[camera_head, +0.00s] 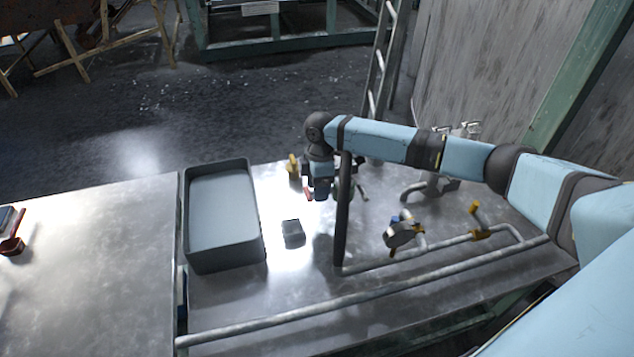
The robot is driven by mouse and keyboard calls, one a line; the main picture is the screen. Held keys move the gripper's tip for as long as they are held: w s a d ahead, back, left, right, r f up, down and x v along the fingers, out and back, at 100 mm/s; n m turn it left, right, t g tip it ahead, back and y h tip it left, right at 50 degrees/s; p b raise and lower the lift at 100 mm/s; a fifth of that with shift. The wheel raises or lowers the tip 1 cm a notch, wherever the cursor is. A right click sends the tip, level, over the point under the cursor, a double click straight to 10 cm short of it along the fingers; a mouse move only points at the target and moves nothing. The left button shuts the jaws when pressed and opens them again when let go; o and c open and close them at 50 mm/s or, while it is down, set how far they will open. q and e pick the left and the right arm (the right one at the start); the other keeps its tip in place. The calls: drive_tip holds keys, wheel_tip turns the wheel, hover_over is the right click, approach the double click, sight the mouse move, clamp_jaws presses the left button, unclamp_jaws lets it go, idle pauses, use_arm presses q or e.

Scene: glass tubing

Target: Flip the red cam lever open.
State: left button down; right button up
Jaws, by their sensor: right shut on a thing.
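My right gripper (318,192) reaches in from the right over the table's back half and points down, beside a dark upright pipe (343,215). A small red piece (309,195), which looks like the cam lever, shows at its fingertips. The gripper is shut on it, though the fingers hide most of it and its angle is unclear. Another small reddish piece (362,193) sits just right of the pipe, near a partly hidden fitting. My left gripper is not in view.
A grey open bin (187,225) stands left of the gripper. Metal pipes (400,298), a round gauge-like fitting (399,234) and a yellow-handled valve (478,222) fill the right side. The left table (90,270) is mostly clear.

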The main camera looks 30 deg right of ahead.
drive_tip(key=shift+a+r, duration=0.1)
clamp_jaws()
drive_tip(key=shift+o, duration=1.7)
unclamp_jaws()
drive_tip(key=shift+w+a, duration=0.1)
drive_tip(key=o, duration=0.6)
drive_tip(key=shift+a, duration=0.1)
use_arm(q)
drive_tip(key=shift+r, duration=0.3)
use_arm(e)
drive_tip(key=shift+r, duration=0.2)
use_arm(q)
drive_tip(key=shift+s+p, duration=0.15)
drive_tip(key=shift+p, duration=0.9)
use_arm(e)
drive_tip(key=v, duration=1.3)
drive_tip(key=shift+r, duration=0.15)
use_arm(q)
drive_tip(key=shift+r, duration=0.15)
